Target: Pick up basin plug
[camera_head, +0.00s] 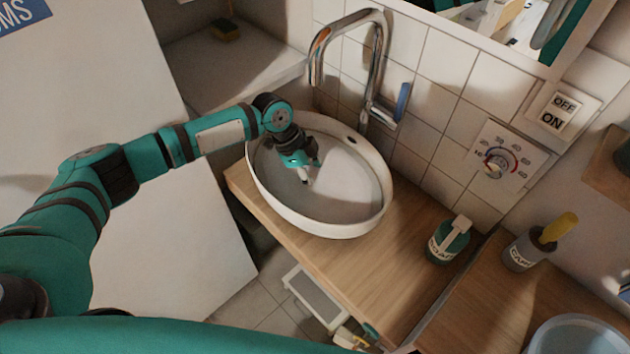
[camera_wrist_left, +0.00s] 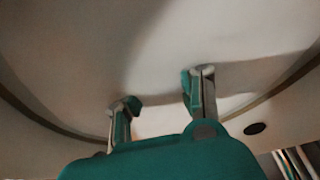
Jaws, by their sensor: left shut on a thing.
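The white oval basin (camera_head: 372,205) stands on a wooden counter, and its inner wall (camera_wrist_left: 150,55) fills the left wrist view. My left gripper (camera_head: 304,178) reaches down inside the basin, near its bottom. In the left wrist view both fingers of the left gripper (camera_wrist_left: 158,95) show with a gap between their tips. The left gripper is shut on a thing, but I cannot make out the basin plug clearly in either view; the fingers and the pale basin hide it. My right gripper is not in view.
A chrome tap (camera_head: 378,60) arches over the back of the basin. The wooden counter (camera_head: 345,270) is clear in front of the basin. Tiled wall (camera_head: 440,75) rises behind.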

